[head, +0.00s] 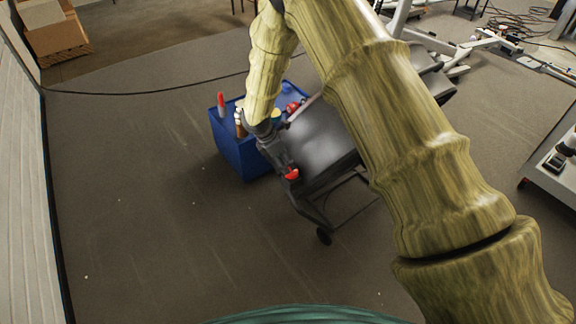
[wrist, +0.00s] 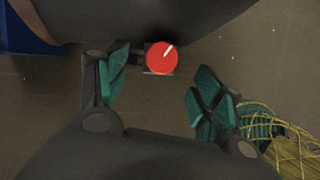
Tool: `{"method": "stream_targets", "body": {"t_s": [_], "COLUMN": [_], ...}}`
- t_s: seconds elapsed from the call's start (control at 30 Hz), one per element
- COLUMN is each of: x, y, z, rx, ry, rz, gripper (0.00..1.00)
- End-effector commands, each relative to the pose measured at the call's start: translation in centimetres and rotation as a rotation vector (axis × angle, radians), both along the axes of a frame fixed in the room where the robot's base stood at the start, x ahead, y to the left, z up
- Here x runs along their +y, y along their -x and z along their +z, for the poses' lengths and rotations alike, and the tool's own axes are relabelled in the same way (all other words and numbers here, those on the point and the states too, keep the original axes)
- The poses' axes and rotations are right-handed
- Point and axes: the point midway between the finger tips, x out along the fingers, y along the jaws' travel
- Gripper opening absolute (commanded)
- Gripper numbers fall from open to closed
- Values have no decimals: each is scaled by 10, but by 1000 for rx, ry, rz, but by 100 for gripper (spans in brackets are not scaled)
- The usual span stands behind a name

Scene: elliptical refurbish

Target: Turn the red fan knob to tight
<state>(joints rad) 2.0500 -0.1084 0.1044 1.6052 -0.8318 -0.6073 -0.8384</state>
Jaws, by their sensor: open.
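The red fan knob (wrist: 161,58) is round with a white pointer line angled to the upper right in the wrist view. It sits at the edge of a dark machine body (wrist: 150,14). My gripper (wrist: 160,90) is open, with its green-padded fingers on the left and right of the knob and gaps on both sides. In the head view the knob (head: 292,174) shows at the front end of the dark grey machine (head: 320,140), close to my gripper (head: 281,160). No tight marking can be read.
A blue bin (head: 238,155) with tools stands left of and behind the machine; its corner (wrist: 25,35) shows in the wrist view. A wheeled frame (head: 318,215) supports the machine. Floor at the front left is clear. A grey cabinet (head: 552,170) stands far right.

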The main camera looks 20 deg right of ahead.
Motion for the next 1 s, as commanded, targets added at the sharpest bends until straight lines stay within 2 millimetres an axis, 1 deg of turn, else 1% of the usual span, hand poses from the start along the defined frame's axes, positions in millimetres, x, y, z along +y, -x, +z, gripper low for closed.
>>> {"method": "stream_targets", "body": {"t_s": [0.03, 0.1, 0.23, 0.33, 0.5, 0.77, 0.87, 0.97, 1.0], "x": [4, 8, 15, 18, 21, 21, 21, 22, 23], "y": [-1, 0, 0, 1, 1, 1, 4, 23, 36], "z": [10, 21, 37, 45, 52, 53, 49, 28, 15], "rx": [-3, -4, -3, -3, -2, -2, 0, 8, 13], "ry": [0, -2, -1, -1, -1, -1, -8, -46, -74], "rz": [1, 2, 1, 0, 0, 0, -7, -48, -82], "gripper": [67, 67, 67, 67, 67, 67, 67, 67, 67]}}
